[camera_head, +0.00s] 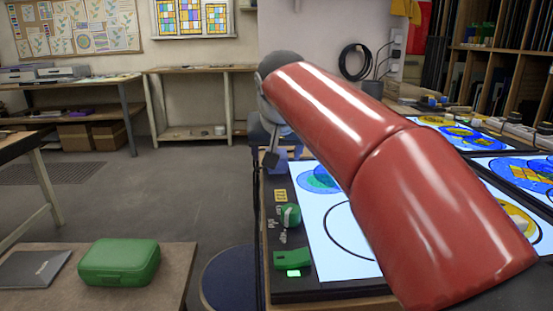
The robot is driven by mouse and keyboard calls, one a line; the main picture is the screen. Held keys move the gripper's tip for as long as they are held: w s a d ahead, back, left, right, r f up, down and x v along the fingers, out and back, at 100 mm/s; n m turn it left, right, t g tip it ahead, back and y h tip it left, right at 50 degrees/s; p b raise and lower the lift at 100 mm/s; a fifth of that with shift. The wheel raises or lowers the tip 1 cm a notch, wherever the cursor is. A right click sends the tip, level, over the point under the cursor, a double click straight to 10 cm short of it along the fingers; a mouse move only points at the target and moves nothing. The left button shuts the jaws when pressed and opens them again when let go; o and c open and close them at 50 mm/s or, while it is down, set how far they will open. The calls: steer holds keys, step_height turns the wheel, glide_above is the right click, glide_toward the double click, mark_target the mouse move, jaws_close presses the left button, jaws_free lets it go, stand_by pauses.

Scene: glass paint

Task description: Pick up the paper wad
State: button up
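I cannot make out a paper wad for certain. A small green rounded object (290,215) sits on the left dark border of the near light table, with a small pale bit (283,238) just below it; either is too small to identify. My red arm reaches across the light table and hides much of it. The arm's far end is grey, and a small dark part, seemingly my gripper (271,158), hangs below it near the table's far left corner. Its fingers are too small and covered to read, and I see nothing held.
The light table (343,245) has a glowing panel with blue-green and yellow glass pieces. A green block (292,259) lies at its front left. A green case (119,262) and dark folder (33,268) rest on a low table at left. A round stool (228,280) stands between; floor beyond is clear.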

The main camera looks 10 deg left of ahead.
steer(key=shift+w+a+f, duration=0.1)
steer(key=shift+w+f, duration=0.25)
steer(key=shift+f, duration=0.2)
steer(key=c, duration=1)
steer(key=shift+r, duration=0.1)
steer(key=shift+c, duration=0.2)
